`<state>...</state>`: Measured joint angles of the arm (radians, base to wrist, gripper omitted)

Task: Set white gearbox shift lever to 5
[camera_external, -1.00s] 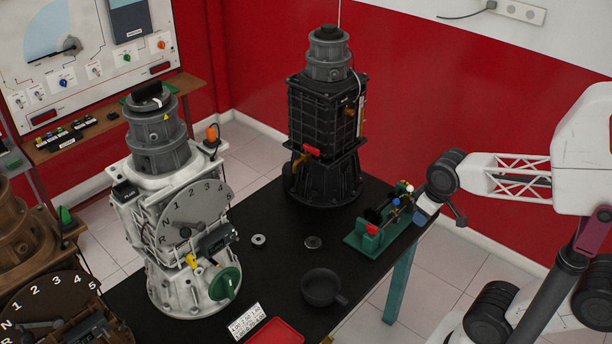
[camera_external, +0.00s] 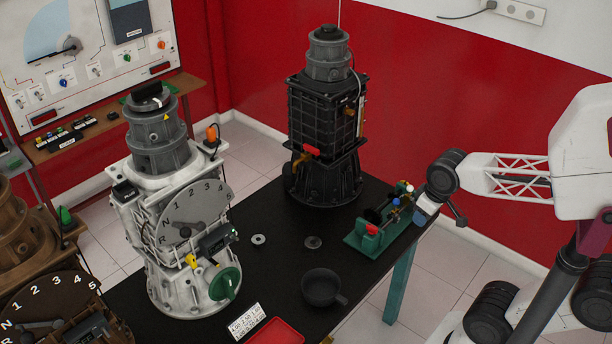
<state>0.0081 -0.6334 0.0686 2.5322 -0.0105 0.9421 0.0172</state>
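The white gearbox (camera_external: 150,225) stands upright at the left end of the black table, with a dark grey bell-shaped top. Its grey dial plate (camera_external: 215,203) carries the marks R, N and 1 to 5 around the upper edge. The small dark shift lever (camera_external: 185,231) sits low in the middle of the dial; its exact pointing is too small to tell. A green handwheel (camera_external: 224,283) and a yellow part are below the dial.
A black gearbox (camera_external: 325,120) with a red handle stands at the back. A brown gearbox (camera_external: 40,285) with a similar dial is at lower left. The table also holds a green fixture (camera_external: 385,228), a dark cup (camera_external: 322,287), two discs, a white label and a red tray (camera_external: 275,331).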

